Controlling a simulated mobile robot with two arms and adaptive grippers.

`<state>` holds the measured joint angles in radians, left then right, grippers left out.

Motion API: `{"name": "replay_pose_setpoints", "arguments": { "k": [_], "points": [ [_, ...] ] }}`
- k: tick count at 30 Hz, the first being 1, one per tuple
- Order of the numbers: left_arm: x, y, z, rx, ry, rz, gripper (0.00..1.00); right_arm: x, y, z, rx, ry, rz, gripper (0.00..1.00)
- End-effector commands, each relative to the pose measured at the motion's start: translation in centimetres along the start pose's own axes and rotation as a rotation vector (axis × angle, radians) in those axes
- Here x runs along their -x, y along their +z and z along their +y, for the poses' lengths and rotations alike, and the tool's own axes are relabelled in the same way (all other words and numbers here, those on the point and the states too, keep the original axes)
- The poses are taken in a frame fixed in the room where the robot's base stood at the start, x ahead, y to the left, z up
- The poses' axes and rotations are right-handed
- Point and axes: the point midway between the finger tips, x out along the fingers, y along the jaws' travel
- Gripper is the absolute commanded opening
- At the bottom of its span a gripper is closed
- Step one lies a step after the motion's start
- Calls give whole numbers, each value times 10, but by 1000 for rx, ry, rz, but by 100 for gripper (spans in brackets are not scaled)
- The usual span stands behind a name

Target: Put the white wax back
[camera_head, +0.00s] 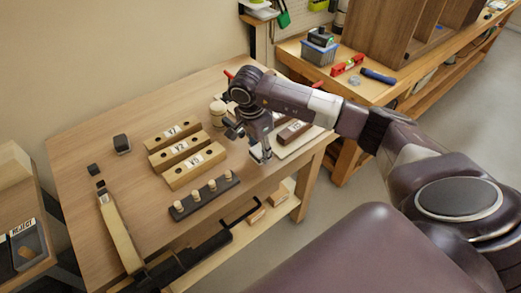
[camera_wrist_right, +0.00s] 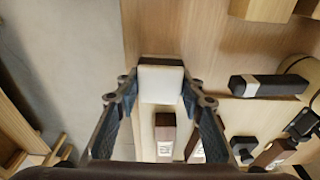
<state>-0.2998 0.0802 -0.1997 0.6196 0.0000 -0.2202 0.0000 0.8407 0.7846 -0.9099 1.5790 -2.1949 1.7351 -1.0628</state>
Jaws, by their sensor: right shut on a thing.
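The white wax (camera_wrist_right: 160,83) is a white block with a dark top edge, between the two fingers of my right gripper (camera_wrist_right: 158,95) in the right wrist view. My right gripper is shut on it. In the head view this gripper (camera_head: 262,153) points down near the front right edge of the wooden bench; the wax is hard to make out there. A pale tray (camera_head: 286,152) lies just right of the gripper, with a brown stick (camera_head: 292,131) and white labels on it. In the right wrist view the tray's brown block (camera_wrist_right: 165,132) shows just below the wax. My left gripper is not in view.
Left of the gripper are drilled wooden blocks (camera_head: 195,166) with labels and a dark rack (camera_head: 205,197) with several pegs. A round wooden jar (camera_head: 217,112) stands behind. A long wooden tool (camera_head: 120,233) lies at the left. The bench front edge is close to the gripper.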

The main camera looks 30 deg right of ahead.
Motion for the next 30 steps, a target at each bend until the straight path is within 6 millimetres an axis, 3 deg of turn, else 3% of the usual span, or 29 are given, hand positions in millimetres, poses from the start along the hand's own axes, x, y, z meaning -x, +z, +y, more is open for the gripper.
{"name": "replay_pose_setpoints", "arguments": {
  "k": [30],
  "points": [
    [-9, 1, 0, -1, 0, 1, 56, -8, 1, 0, 0, 0, 0, 16]
  ]
}}
